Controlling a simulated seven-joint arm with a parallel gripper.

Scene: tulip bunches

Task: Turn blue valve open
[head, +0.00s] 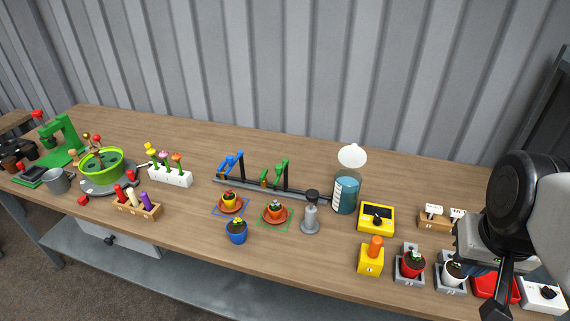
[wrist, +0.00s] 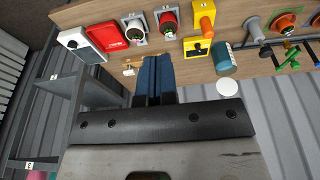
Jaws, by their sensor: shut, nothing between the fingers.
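The blue valve (head: 231,163) has a lever-like blue handle and stands at the left end of a dark rail (head: 264,191) near the middle of the table, in the head view. A green valve (head: 277,173) stands on the same rail to its right. My gripper (wrist: 153,60) shows in the wrist view with its two dark blue fingers together and nothing between them. It is at the right end of the table, far from the blue valve. The blue valve cannot be made out clearly in the wrist view.
In front of the rail are two potted plants on orange saucers (head: 275,214), a blue pot (head: 236,231) and a grey stand (head: 311,215). A teal jar (head: 345,194) and a yellow box (head: 376,218) stand to the right. Bare table lies behind the rail.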

